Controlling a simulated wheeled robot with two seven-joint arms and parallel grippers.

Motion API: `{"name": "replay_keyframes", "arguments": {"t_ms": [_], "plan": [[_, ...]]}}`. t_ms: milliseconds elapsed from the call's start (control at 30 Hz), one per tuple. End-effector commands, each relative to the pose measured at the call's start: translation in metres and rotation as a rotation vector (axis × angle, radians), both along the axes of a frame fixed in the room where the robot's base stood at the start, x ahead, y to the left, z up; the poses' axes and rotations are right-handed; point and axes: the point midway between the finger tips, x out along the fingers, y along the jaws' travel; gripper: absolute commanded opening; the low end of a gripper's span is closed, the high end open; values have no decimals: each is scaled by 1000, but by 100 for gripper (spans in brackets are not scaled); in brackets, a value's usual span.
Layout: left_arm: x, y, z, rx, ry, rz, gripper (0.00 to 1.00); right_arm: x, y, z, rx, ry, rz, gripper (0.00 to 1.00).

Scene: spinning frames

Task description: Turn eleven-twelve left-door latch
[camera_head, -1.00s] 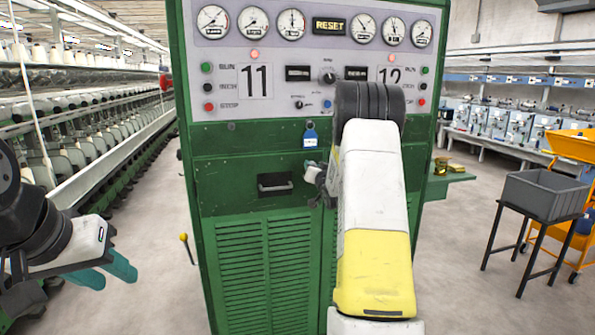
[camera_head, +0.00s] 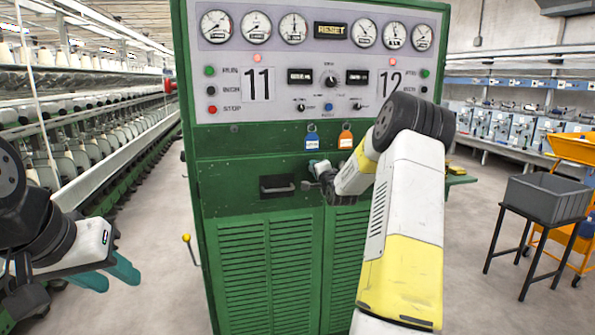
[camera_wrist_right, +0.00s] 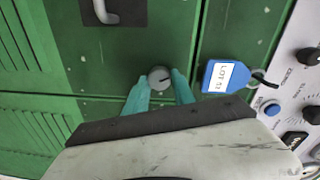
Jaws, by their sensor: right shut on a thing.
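The green machine cabinet (camera_head: 240,155) marked 11 and 12 stands in front of me. Its left door (camera_head: 265,260) has louvres, with a dark recessed pull handle (camera_head: 277,186) on the panel above. The latch (camera_wrist_right: 159,78) is a round grey knob with a dark slot, in the right wrist view. My right gripper (camera_wrist_right: 160,92) has its teal fingers on either side of the knob, shut on it. In the head view the right gripper (camera_head: 318,172) is small at the panel, partly hidden by its own wrist. My left gripper (camera_head: 120,280) hangs at the left, open and empty.
A blue tag (camera_head: 312,142) and an orange tag (camera_head: 345,140) hang above the latch. The control panel (camera_head: 320,100) with gauges is higher. A spinning frame (camera_head: 100,150) runs along the left. A grey bin (camera_head: 545,197) on a stand is at the right, with open floor between.

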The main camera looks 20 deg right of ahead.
Motion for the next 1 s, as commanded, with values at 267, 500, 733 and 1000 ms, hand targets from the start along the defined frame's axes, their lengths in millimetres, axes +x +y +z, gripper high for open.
{"name": "replay_keyframes", "arguments": {"t_ms": [267, 500, 733, 1000], "plan": [[0, 0, 0, 0, 0, 0, 36, 0, -1, -2, 227, -11, -1, 0], [0, 0, 0, 0, 0, 0, 36, 0, 0, -2, 359, -18, 1, 0], [0, 0, 0, 0, 0, 0, 36, 0, 0, -2, 422, -21, 1, 0], [0, 0, 0, 0, 0, 0, 36, 0, 0, -3, 439, -22, 1, 0]]}}
